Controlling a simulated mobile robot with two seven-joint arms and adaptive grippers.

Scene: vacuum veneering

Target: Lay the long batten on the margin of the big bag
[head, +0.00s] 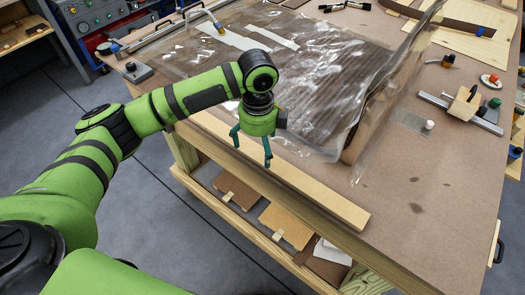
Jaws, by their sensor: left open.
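The big bag (290,75) is clear, wrinkled plastic over a dark striped panel on the workbench. Its right side stands up in a raised fold. The long batten (315,192) is a pale wooden strip lying along the bench's near edge, in front of the bag. My left gripper (252,152) is open and empty, pointing down over the batten's left part, with its teal fingers apart. I cannot tell whether the fingertips touch the batten. The arm and gripper hide part of the batten and the bag's near left area. My right gripper is not in view.
The workbench (420,210) is bare at the front right. A caliper-like metal tool with a wooden block (464,103) and small containers lie on its right. A hose fitting (218,27) is at the bag's back left. A lower shelf holds wooden sheets (286,225).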

